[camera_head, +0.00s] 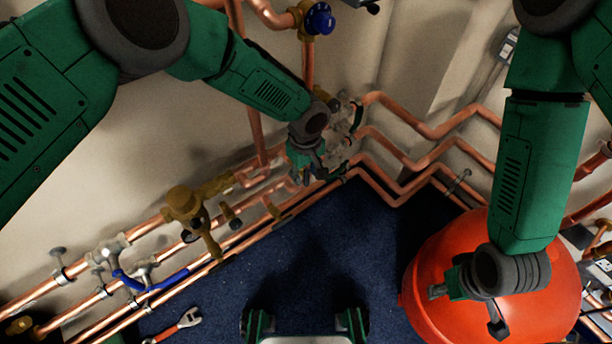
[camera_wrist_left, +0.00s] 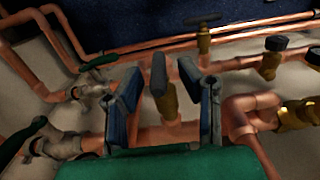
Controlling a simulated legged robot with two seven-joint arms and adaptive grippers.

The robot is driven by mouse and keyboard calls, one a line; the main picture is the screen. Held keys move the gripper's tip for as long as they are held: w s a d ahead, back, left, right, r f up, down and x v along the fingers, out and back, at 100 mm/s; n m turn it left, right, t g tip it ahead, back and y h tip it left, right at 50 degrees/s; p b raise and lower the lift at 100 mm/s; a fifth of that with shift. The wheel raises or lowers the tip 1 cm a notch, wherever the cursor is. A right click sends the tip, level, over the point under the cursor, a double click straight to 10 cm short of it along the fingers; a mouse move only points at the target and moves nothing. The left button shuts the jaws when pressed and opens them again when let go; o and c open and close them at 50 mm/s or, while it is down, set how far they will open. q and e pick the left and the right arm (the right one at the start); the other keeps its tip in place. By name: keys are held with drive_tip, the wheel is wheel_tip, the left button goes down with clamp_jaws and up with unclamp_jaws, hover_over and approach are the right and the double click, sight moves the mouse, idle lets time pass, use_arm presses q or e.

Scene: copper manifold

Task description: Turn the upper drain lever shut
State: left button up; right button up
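Two green-handled lever valves show beside my left gripper: one green lever (camera_head: 357,117) by the upper pipe and another (camera_head: 337,173) lower down. In the left wrist view, one green lever (camera_wrist_left: 97,62) is beyond the left finger and the other (camera_wrist_left: 22,138) is at the left edge. I cannot tell for certain which is the upper drain lever. My left gripper (camera_head: 311,172) is open in front of the pipes. A brass valve with a dark grey handle (camera_wrist_left: 158,75) shows between its fingers (camera_wrist_left: 164,108), not visibly gripped. My right gripper (camera_head: 468,305) is open and empty.
Copper pipes (camera_head: 395,187) run along the wall. A blue knob (camera_head: 319,18) is above, and a brass valve (camera_head: 184,203) and blue lever (camera_head: 128,281) are left. An orange-red tank (camera_head: 430,272) stands below my right arm. A wrench (camera_head: 180,326) lies on blue floor.

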use_arm(q)
drive_tip(key=shift+f, duration=0.55)
drive_tip(key=shift+d, duration=0.2)
clamp_jaws()
drive_tip(key=shift+w+a+f+y+b, duration=0.2)
drive_tip(key=shift+y+b, duration=0.2)
drive_tip(key=shift+b, duration=0.65)
drive_tip(key=shift+d+r+g+b, duration=0.15)
drive_tip(key=shift+g+b, duration=0.25)
drive_tip(key=shift+r, duration=0.1)
unclamp_jaws()
